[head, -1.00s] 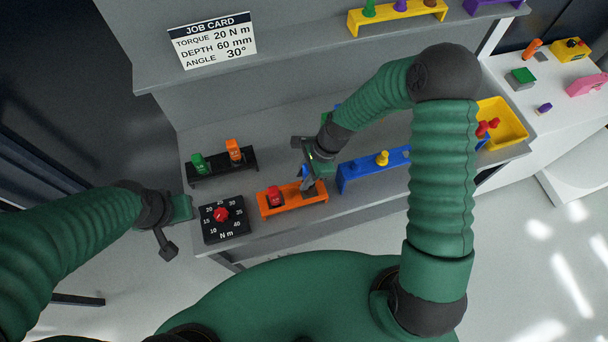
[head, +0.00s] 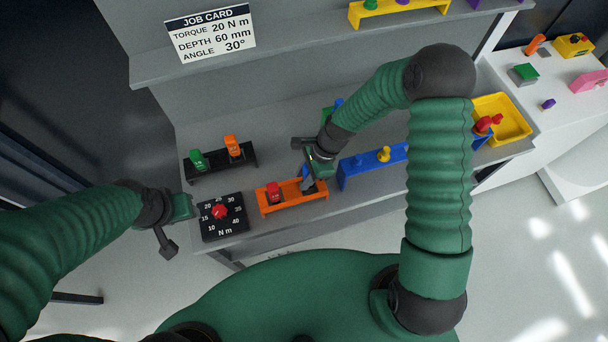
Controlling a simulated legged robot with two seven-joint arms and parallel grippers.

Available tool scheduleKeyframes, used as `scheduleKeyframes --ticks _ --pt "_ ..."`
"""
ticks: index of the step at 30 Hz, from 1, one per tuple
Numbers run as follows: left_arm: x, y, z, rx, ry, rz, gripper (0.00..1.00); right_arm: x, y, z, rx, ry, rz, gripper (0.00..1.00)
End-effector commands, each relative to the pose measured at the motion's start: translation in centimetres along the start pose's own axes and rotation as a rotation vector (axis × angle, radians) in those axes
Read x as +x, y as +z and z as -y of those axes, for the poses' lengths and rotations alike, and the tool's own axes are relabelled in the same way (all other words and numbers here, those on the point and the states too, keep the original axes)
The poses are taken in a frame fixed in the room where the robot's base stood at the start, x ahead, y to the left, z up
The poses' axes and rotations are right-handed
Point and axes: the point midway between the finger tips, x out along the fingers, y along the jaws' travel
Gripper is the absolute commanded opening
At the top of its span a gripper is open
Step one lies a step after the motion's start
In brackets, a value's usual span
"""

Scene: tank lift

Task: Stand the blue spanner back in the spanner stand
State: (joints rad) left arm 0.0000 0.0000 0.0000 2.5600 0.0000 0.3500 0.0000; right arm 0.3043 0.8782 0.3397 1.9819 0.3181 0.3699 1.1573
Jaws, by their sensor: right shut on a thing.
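My right gripper (head: 312,168) is shut over the right end of the orange stand (head: 286,208). A small blue-grey piece (head: 307,185), which looks like the blue spanner, shows below its fingers at that end. The fingers and wrist hide most of it, and I cannot tell whether it is seated in the stand.
A torque dial (head: 222,216) sits just left of the orange stand. Behind it is a black stand (head: 221,166) with green and orange tools. A blue stand (head: 359,173) with a yellow piece is close on the right. A yellow bin (head: 510,119) is farther right.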

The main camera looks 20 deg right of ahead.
Motion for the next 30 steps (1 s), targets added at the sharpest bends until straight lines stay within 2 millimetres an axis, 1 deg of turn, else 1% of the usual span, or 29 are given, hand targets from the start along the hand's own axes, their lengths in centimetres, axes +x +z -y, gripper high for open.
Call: scheduleKeyframes --ticks 27,28,30 --pt "1.8 0.4 0.0 0.0 0.0 0.0 0.46 2.6 -1.1 0.0 0.001 0.0 0.0 0.0" --pt "1.7 0.4 0.0 0.0 0.0 0.0 0.46 2.6 -1.0 0.0 0.0 0.0 0.0 0.33" --pt "1.7 0.4 0.0 0.0 0.0 0.0 0.46 2.5 -1.0 0.0 0.0 0.0 0.0 0.43"
